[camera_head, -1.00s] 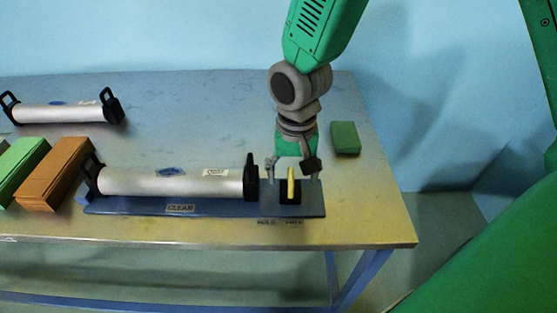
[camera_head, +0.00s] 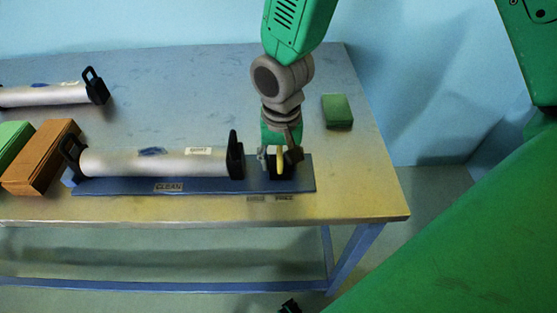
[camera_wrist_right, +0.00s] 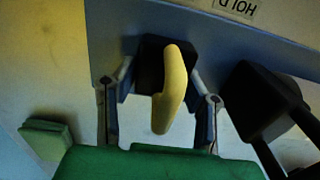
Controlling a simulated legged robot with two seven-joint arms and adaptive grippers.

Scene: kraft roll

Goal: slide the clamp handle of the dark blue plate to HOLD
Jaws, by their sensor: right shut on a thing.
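The dark blue plate (camera_head: 205,186) lies along the front of the table with a CLEAN label (camera_head: 169,187). Its yellow clamp handle (camera_head: 280,161) stands on a black block at the plate's right part, above the right one of two small front labels. The handle also shows in the right wrist view (camera_wrist_right: 170,92), rising from the black block (camera_wrist_right: 150,62). The HOLD label (camera_wrist_right: 237,7) appears upside down there. My right gripper (camera_head: 279,158) is shut on the handle, its fingers on either side. My left gripper is not in view.
A silver roll (camera_head: 150,163) with black end brackets lies along the plate, left of the handle. Another roll (camera_head: 45,95) lies at the back left. Brown (camera_head: 42,157) and green (camera_head: 12,143) blocks are at the left. A green block (camera_head: 337,110) sits behind right.

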